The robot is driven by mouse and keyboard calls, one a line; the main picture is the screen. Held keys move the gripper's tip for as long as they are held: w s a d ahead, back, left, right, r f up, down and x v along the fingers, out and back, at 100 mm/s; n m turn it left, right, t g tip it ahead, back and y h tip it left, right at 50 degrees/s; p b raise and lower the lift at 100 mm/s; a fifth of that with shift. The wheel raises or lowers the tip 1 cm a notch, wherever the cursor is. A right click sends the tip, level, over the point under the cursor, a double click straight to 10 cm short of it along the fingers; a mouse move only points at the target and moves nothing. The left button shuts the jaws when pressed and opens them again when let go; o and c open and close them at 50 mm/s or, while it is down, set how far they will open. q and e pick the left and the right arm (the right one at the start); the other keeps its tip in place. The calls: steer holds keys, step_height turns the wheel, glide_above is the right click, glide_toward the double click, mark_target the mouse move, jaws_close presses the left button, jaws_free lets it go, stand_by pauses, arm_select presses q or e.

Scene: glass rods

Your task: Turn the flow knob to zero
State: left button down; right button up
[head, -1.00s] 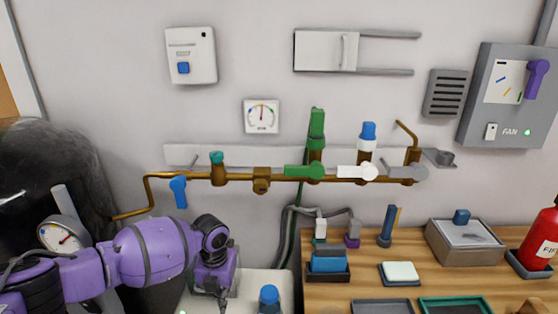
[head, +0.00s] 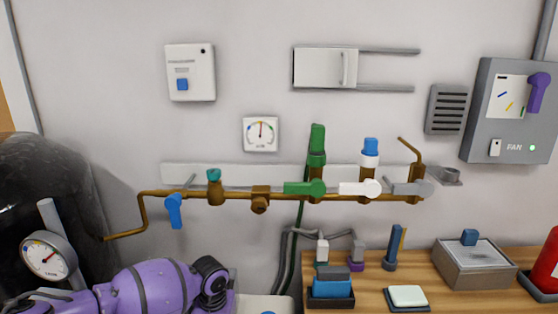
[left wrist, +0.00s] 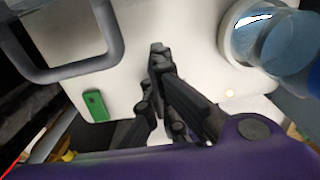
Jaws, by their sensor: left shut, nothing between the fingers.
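No knob in view is legibly marked as the flow knob. A white machine (head: 262,305) stands at the bottom edge of the head view, with just a sliver of a blue part on it. In the left wrist view the white casing (left wrist: 190,25) shows a green switch (left wrist: 95,105), a grey handle and a clear blue round part (left wrist: 275,45) at upper right. My left gripper (left wrist: 157,50) is shut and empty over the casing, left of the blue part. In the head view my left arm hides behind the lower edge at its hand. My right gripper is not in view.
A brass pipe (head: 330,196) with blue, green, white and grey levers runs along the wall, below a small gauge (head: 261,134). A dark tank with a dial (head: 48,257) stands at left. A wooden bench (head: 375,295) with trays and a grey box is at right.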

arm_select(q)
steer(key=shift+s+a+f, duration=0.25)
steer(key=shift+a+f, duration=0.1)
steer(key=shift+f, duration=0.05)
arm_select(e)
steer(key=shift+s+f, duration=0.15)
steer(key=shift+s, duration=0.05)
arm_select(q)
steer(key=shift+a+f, duration=0.1)
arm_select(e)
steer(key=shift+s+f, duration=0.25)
arm_select(q)
steer(key=shift+a, duration=0.65)
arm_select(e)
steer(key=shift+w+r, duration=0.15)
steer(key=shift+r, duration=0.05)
arm_select(q)
steer(key=shift+w, duration=0.25)
step_height(320, 180, up, 6)
steer(key=p, duration=0.2)
steer(key=shift+w+d+r+p, duration=0.2)
steer(key=shift+w+d+p, duration=0.1)
steer(key=shift+w, duration=0.1)
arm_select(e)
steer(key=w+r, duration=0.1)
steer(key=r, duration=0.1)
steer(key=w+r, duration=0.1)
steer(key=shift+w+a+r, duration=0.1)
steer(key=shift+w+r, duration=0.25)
